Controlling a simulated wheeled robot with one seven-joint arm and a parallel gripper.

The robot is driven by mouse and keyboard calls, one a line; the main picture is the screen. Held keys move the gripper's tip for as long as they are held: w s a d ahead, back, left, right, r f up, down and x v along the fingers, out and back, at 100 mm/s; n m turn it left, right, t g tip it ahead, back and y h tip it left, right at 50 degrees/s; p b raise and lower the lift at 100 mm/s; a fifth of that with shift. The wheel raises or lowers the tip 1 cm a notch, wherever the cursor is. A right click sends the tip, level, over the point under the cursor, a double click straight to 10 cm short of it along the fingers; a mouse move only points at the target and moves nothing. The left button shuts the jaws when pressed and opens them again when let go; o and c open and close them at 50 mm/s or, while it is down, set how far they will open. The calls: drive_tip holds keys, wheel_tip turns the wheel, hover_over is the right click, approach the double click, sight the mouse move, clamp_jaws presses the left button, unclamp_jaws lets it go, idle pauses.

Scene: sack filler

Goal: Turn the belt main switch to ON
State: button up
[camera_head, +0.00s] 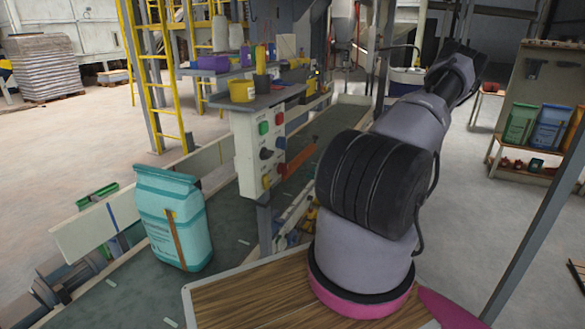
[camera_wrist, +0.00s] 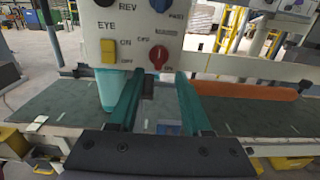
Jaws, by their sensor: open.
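The white control panel (camera_head: 247,150) stands beside the belt in the head view, with coloured buttons and knobs on its face. In the wrist view the panel (camera_wrist: 132,33) fills the top middle. A red knob (camera_wrist: 158,55) sits low on it, with small lettering around it that I cannot read surely. A yellow switch (camera_wrist: 108,50) marked ON and OFF is left of it, under the word EYE. My gripper (camera_wrist: 165,78) is open and empty, its teal fingers pointing at the panel just below the red knob. Contact with the knob cannot be told. The head view does not show my gripper.
A teal sack (camera_head: 173,222) stands on the dark belt (camera_head: 230,240), left of the panel. An orange object (camera_wrist: 245,92) lies along the belt right of my fingers. A shelf with a yellow tub (camera_head: 242,91) is above the panel. A wooden tabletop (camera_head: 240,298) is in front.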

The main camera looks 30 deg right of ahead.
sight(287, 167)
drive_tip(key=x, duration=1)
clamp_jaws()
